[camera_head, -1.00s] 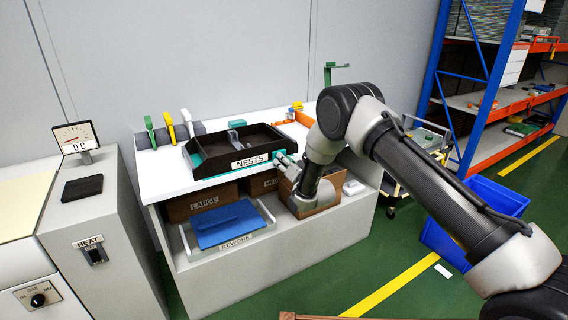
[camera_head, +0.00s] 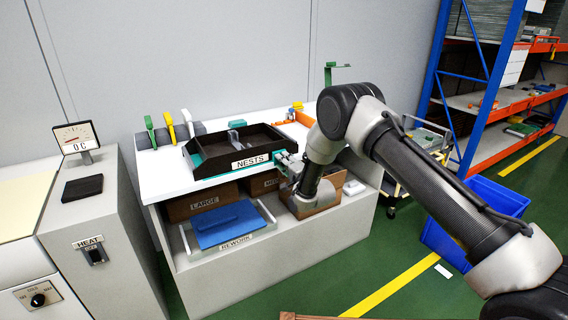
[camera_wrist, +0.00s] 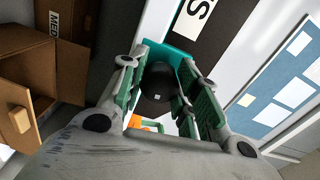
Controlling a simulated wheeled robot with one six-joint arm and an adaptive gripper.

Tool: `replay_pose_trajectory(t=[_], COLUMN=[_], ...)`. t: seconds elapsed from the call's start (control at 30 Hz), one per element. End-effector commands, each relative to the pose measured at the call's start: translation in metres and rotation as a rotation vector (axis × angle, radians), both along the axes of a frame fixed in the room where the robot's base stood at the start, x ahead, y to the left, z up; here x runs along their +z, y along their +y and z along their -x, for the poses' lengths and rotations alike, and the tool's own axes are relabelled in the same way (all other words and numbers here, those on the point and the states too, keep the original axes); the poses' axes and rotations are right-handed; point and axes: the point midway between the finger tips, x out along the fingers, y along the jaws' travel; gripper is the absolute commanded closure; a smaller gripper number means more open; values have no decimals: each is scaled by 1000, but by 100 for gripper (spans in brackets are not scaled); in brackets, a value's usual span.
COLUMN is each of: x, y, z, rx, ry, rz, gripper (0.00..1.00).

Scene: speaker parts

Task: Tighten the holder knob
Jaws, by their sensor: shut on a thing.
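The holder knob (camera_wrist: 157,88) is a dark round knob with a small pale mark, seen end-on in the wrist view beside the teal holder (camera_wrist: 186,58). My gripper (camera_wrist: 166,100) has its green-padded fingers on either side of the knob and is shut on it. In the head view my gripper (camera_head: 284,161) is at the front right corner of the black NESTS tray (camera_head: 201,161), which sits in the teal holder on the white bench. The knob is hidden there by my gripper.
Cardboard boxes (camera_head: 188,206) stand on the shelf below the bench top, close under my wrist. A blue piece lies in the REWORK tray (camera_head: 265,214). Green, yellow and white handled tools (camera_head: 169,127) stand at the back left. A blue bin (camera_head: 492,196) stands on the floor at right.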

Motion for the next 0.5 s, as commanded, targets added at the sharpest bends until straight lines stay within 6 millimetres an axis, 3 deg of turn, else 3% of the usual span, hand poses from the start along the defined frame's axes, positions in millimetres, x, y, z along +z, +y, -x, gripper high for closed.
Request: replay_pose_trajectory(t=[0.5], x=[-3], y=[-1], z=[1], rx=[-2], ry=[75], rz=[-101], gripper=[92])
